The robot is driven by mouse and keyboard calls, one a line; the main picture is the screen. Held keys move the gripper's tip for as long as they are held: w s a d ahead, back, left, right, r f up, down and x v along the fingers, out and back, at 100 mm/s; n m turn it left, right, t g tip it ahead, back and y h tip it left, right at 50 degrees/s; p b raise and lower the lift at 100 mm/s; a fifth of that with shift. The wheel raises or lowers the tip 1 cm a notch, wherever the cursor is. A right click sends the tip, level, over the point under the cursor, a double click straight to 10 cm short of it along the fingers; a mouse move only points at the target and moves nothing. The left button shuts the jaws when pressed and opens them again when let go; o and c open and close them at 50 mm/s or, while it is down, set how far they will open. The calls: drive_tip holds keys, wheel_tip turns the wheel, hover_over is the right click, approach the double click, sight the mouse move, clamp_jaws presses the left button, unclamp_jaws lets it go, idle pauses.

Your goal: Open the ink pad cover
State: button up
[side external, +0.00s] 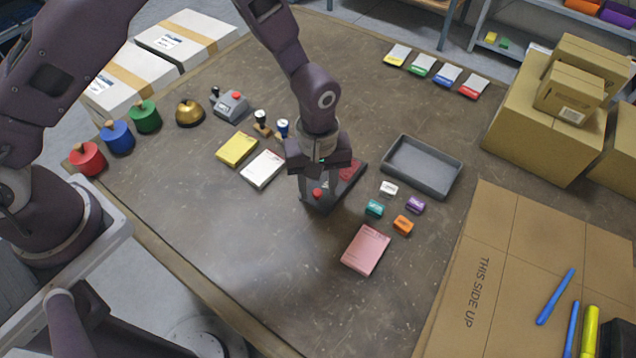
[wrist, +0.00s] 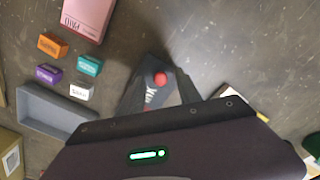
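The ink pad (side external: 328,200) is a flat dark case on the table with a red knob (side external: 318,193) at its near end. A red patch (side external: 351,169) shows at its far end; I cannot tell if this is the pad surface or a label. My gripper (side external: 317,187) points down over the near end, its fingers apart with the knob between them. In the wrist view the red knob (wrist: 160,79) shows between the two fingers (wrist: 160,88). I cannot tell whether they touch it. My gripper hides much of the case.
A grey tray (side external: 423,192) lies to the right. Several small labelled blocks (side external: 375,208) and a pink pad (side external: 366,250) are near it. Yellow (side external: 237,150) and white (side external: 262,169) pads and two stamps (side external: 262,123) are to the left. The table's near-left part is clear.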

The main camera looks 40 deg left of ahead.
wheel_tip(320, 180, up, 7)
drive_tip(key=shift+r, duration=0.1)
idle(0.4)
wheel_tip(320, 180, up, 8)
drive_tip(key=m, duration=0.1)
hover_over(317, 192)
drive_tip(key=a, duration=0.3)
drive_tip(key=s+a+r+m+t, duration=0.1)
drive_tip(key=s+a+r+m, duration=0.15)
drive_tip(key=r, duration=0.25)
drive_tip(key=s+a+r+m+t, duration=0.1)
drive_tip(key=s+a+r+t, duration=0.15)
drive_tip(key=r, duration=0.35)
drive_tip(key=s+a+r+m+t, duration=0.1)
drive_tip(key=s+a+r+m, duration=0.1)
drive_tip(key=s+a, duration=0.2)
drive_tip(key=s+a+r+m+t, duration=0.1)
drive_tip(key=s+a+r+m, duration=0.1)
drive_tip(key=s, duration=0.9)
drive_tip(key=shift+s+a+r, duration=0.3)
drive_tip(key=shift+a+r, duration=0.25)
drive_tip(key=shift+a, duration=0.4)
